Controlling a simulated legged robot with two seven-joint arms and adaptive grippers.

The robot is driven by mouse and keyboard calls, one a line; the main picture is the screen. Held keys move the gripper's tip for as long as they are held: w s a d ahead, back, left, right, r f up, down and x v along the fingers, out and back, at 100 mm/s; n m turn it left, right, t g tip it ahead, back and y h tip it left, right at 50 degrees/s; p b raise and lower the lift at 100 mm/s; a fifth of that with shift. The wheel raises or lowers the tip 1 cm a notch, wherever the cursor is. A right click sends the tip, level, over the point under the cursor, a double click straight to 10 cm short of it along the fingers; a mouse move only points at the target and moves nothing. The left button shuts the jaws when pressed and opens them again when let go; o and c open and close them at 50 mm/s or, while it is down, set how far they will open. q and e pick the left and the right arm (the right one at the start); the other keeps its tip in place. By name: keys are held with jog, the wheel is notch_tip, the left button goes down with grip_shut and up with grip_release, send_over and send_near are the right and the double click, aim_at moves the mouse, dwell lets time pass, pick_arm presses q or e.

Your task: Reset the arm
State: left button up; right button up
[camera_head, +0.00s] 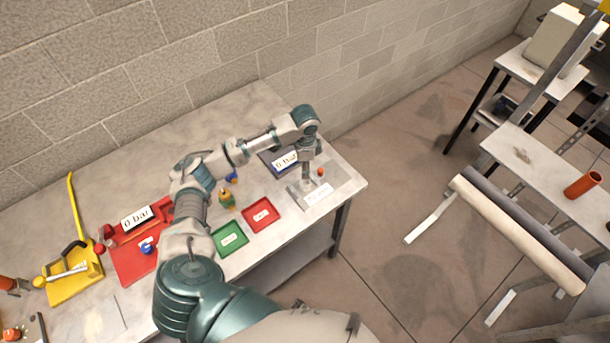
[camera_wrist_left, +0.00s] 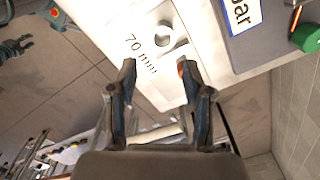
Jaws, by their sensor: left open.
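My left arm (camera_head: 190,205) reaches from the bottom of the head view across the workbench and bends down at its far end. My left gripper (camera_head: 306,182) points down over the grey tray with a white label (camera_head: 342,188) at the bench's right end. In the wrist view the two fingers of the left gripper (camera_wrist_left: 156,68) are spread, with nothing held between them. The tray's "70 mm" label (camera_wrist_left: 139,53) and a round pale piece (camera_wrist_left: 164,34) show beyond the fingertips. My right gripper is not clearly seen.
A block wall (camera_head: 150,60) stands behind.

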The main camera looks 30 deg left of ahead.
pick_arm(q)
jog(key=s+d+f+h, duration=0.1)
jog(key=s+d+f, duration=0.6)
jog(key=d+f, duration=0.25)
jog(key=s+d+f+n+t+h, duration=0.1)
jog(key=s+d+f+n+t, duration=0.15)
jog(key=s, duration=0.35)
jog(key=s+d+f+n+t, duration=0.1)
jog(key=s+d+n, duration=0.15)
jog(key=s, duration=0.35)
jog(key=s+a+n+y, duration=0.2)
jog(key=s+a+n, duration=0.2)
jog(key=s+a, duration=0.3)
notch_tip(320, 180, down, 26)
jog(key=s+d+g, duration=0.1)
jog(key=s, duration=0.1)
jog(key=s+a+f+g+b, duration=0.1)
jog(key=s+a+f, duration=0.2)
jog(key=s+f, duration=1.5)
jog(key=shift+s+f, duration=0.2)
jog(key=shift+s, duration=0.1)
pick_arm(e)
jog(key=shift+s+a+f, duration=0.1)
jog(key=shift+a+f, duration=0.2)
jog(key=shift+f, duration=0.35)
